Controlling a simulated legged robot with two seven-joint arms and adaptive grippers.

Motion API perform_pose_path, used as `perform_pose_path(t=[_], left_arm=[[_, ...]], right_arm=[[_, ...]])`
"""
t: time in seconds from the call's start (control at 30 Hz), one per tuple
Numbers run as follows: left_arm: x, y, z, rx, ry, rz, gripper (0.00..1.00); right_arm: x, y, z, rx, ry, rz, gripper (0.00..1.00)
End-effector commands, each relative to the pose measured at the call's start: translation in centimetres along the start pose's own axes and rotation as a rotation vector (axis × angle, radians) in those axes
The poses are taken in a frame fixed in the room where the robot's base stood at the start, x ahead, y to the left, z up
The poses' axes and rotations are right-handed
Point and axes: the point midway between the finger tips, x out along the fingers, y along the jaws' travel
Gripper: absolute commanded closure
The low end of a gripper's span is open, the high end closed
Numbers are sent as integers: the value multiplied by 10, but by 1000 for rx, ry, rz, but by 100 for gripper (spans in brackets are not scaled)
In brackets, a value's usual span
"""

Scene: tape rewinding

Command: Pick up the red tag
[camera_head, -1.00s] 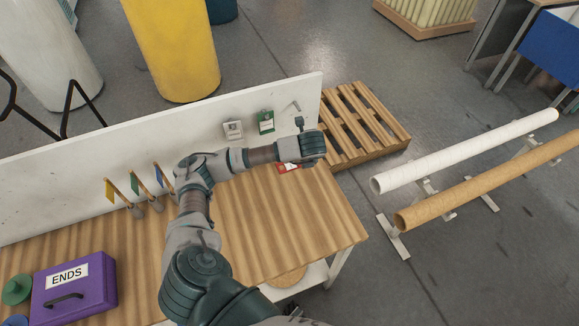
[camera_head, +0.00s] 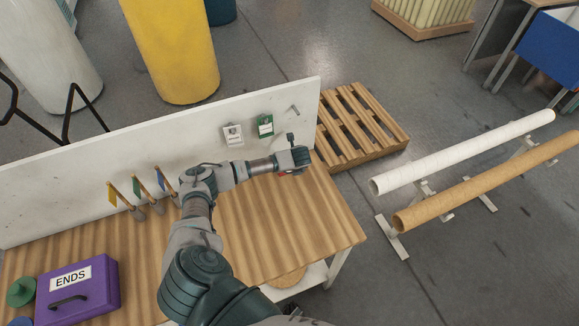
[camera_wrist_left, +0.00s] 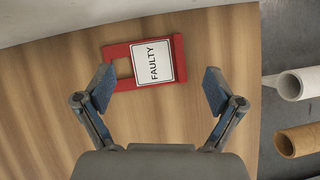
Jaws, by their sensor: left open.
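The red tag (camera_wrist_left: 122,51) lies flat on the wooden table, with a white label reading FAULTY. In the head view, only a sliver of red (camera_head: 284,174) shows beneath my left gripper (camera_head: 293,160). In the left wrist view, my left gripper (camera_wrist_left: 158,90) is open, with its two fingers apart. The tag lies between and slightly beyond the fingertips, and I see no grip on it. My right gripper is not in view.
A white upright board (camera_head: 100,165) runs along the table's back, with a white badge (camera_head: 233,135) and a green tag (camera_head: 265,126) on it. Small flags stand at left near a purple ENDS box (camera_head: 95,300). The table (camera_head: 300,225) is clear in front.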

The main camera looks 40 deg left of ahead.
Motion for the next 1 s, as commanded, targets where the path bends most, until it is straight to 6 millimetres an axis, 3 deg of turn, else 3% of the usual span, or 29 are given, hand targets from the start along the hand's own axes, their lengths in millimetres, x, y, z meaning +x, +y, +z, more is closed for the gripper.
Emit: perform_pose_path(t=[0.3, 0.5, 0.57, 1.0], left_arm=[[8, 1, 0, -1, 0, 0, 9], [8, 1, 0, -1, 0, 1, 58], [8, 1, 0, -1, 1, 1, 67], [11, 2, -2, 1, 6, 7, 94]], right_arm=[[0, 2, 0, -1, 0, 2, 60], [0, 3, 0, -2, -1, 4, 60], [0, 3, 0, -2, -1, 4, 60], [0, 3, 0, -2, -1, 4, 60]])
